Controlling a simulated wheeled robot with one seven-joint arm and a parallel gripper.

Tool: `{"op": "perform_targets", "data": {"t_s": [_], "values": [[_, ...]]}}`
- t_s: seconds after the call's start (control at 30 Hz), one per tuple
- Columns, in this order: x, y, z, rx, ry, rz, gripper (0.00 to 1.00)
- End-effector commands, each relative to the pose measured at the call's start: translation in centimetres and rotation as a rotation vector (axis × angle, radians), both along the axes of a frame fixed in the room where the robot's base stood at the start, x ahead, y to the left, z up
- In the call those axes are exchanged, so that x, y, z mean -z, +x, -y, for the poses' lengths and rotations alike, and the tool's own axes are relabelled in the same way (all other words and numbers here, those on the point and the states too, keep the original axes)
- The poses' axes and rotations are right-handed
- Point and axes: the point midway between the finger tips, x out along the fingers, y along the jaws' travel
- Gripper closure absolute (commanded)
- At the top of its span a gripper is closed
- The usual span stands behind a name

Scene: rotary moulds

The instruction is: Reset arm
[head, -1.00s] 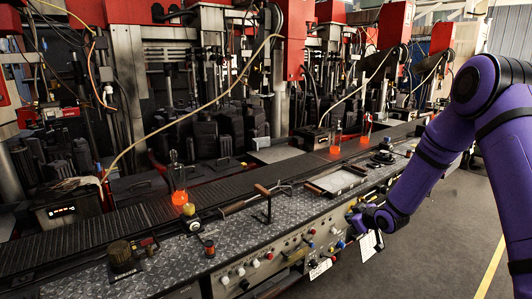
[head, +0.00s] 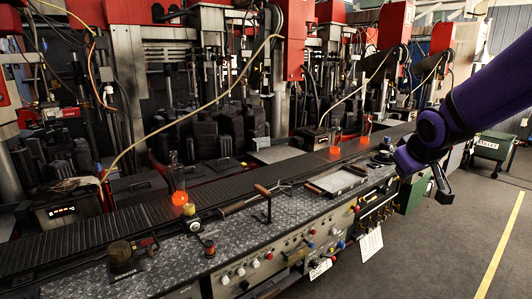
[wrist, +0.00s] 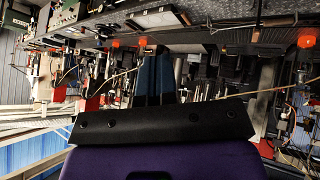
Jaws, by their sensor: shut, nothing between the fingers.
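My gripper (head: 442,188) is at the end of my purple arm, at the right of the head view. It hangs in the air beyond the right side of the machine's front panel, apart from it. In the wrist view its two dark blue fingers (wrist: 153,78) lie side by side, shut and empty. The wrist picture shows the machines upside down.
Knobs and levers stand on the metal plate panel (head: 240,232). A green cart (head: 493,146) stands at the back right. Grey floor (head: 440,260) is clear.

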Motion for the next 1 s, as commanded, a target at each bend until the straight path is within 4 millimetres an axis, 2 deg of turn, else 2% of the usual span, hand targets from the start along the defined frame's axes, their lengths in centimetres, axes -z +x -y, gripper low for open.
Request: {"op": "perform_targets", "data": {"t_s": [0.03, 0.1, 0.3, 0.5, 0.7, 0.83, 1.0], "values": [[-1.2, -1.6, 0.0, 0.022, 0.008, -0.003, 1.00], [-2.2, -3.9, -0.1, 0.052, 0.021, -0.019, 1.00], [-4.5, -10.5, -0.5, 0.132, 0.075, -0.069, 1.00], [-5.8, -17.2, -1.1, 0.192, 0.143, -0.120, 1.00], [-6.0, -23.1, -1.8, 0.230, 0.214, -0.173, 1.00], [-5.8, -25.5, -2.1, 0.243, 0.245, -0.197, 1.00], [-5.7, -26.6, -2.3, 0.247, 0.259, -0.212, 1.00]]}}
